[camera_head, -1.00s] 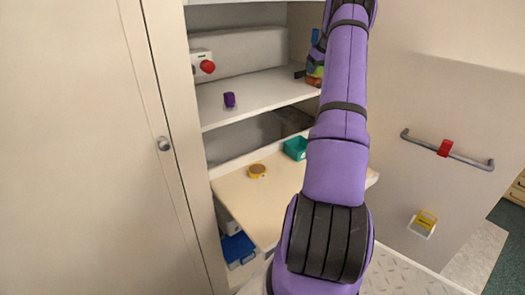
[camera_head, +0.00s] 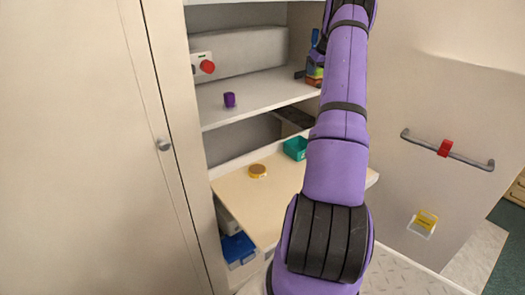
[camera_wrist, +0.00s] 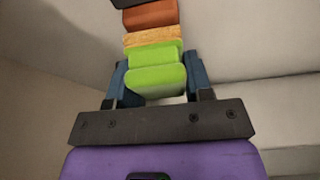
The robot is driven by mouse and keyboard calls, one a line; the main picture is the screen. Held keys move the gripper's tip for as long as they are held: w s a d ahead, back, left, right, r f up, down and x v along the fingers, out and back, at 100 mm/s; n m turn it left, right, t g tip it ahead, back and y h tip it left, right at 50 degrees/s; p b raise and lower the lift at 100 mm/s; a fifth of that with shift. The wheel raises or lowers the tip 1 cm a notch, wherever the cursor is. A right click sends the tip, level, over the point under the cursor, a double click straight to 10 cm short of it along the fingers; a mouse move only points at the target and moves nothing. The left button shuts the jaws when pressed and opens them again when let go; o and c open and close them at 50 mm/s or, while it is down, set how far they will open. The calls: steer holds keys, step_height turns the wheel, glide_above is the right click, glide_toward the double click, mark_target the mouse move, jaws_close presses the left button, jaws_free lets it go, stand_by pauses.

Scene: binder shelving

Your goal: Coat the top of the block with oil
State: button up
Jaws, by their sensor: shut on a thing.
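In the wrist view, my gripper (camera_wrist: 157,64) has its blue fingers on both sides of a bright green piece (camera_wrist: 155,80) and is shut on it. Another green layer and a yellow-orange, rough-looking layer (camera_wrist: 151,37) lie beyond it in line. An orange-brown block (camera_wrist: 150,15) is just past the yellow layer; I cannot tell whether they touch. A dark thing shows at the top edge. In the head view, coloured pieces (camera_head: 314,72) show at the right end of the shelf, partly hidden by my arm. A round yellow tin with a brown top (camera_head: 257,171) sits on the lower board.
A small purple block (camera_head: 229,99) stands on the shelf (camera_head: 255,97). A teal open bin (camera_head: 296,148) is on the lower board (camera_head: 250,205), beside my arm. A red knob (camera_head: 207,67) is at the back left. A rail (camera_head: 470,160) is on the right wall.

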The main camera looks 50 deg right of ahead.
steer(key=shift+f, duration=0.25)
steer(key=shift+w, duration=0.1)
stand_by(0.3)
steer(key=shift+w+d, duration=0.15)
steer(key=shift+w, duration=0.35)
steer(key=shift+s, duration=0.1)
steer(key=shift+s+a, duration=0.15)
steer(key=shift+s, duration=0.4)
steer(key=shift+s+a, duration=0.15)
steer(key=shift+s, duration=0.4)
steer(key=shift+w, duration=0.1)
steer(key=shift+w+d, duration=0.15)
steer(key=shift+w, duration=0.4)
steer(key=shift+w+d, duration=0.15)
steer(key=shift+w, duration=0.4)
steer(key=shift+s, duration=0.1)
